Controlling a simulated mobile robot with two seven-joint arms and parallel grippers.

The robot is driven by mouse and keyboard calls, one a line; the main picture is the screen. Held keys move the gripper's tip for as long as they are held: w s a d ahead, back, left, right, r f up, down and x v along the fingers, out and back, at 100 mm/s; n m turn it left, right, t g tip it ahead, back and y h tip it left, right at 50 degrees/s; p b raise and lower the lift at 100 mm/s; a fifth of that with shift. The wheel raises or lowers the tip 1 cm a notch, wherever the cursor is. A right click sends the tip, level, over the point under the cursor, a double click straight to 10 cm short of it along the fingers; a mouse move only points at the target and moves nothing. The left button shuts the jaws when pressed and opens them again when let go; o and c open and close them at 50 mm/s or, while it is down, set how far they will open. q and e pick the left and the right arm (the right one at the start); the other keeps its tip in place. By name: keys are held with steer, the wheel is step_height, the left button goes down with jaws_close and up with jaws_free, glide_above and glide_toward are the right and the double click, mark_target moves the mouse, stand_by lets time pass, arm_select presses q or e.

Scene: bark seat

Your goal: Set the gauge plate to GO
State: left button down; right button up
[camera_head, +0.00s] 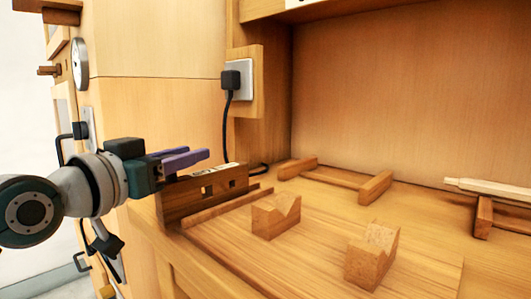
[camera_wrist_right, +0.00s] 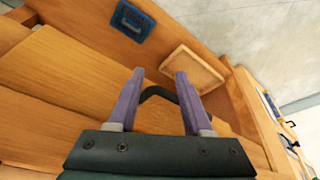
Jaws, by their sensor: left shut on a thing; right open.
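The gauge plate (camera_head: 222,183), an upright wooden board with small square holes and a white label strip on top, stands at the left edge of the bench. My left gripper (camera_head: 204,155) reaches in from the left, its purple fingers close together at the plate's upper left end. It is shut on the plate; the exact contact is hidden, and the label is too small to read. My right gripper (camera_wrist_right: 160,75) shows in the right wrist view, its purple fingers apart and nothing held between them. A dark curved handle shows behind them.
Low wooden racks (camera_head: 335,179) lie behind, and a pale rod (camera_head: 487,187) rests at right. A black plug (camera_head: 231,80) with a hanging cable is on the left wall.

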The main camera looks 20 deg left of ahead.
mark_target(213, 168)
arm_select(q)
steer(key=w, duration=0.1)
steer(key=w+d, duration=0.1)
steer(key=w, duration=0.1)
steer(key=w+d, duration=0.1)
steer(key=shift+w, duration=0.3)
steer(key=shift+s+f, duration=0.1)
steer(key=c, duration=1)
jaws_free()
steer(key=o, duration=0.3)
steer(key=shift+w, duration=0.25)
steer(key=shift+o, duration=0.8)
steer(key=shift+s, duration=0.1)
steer(key=s+p, duration=0.3)
steer(key=s, duration=0.7)
steer(key=shift+a, duration=0.4)
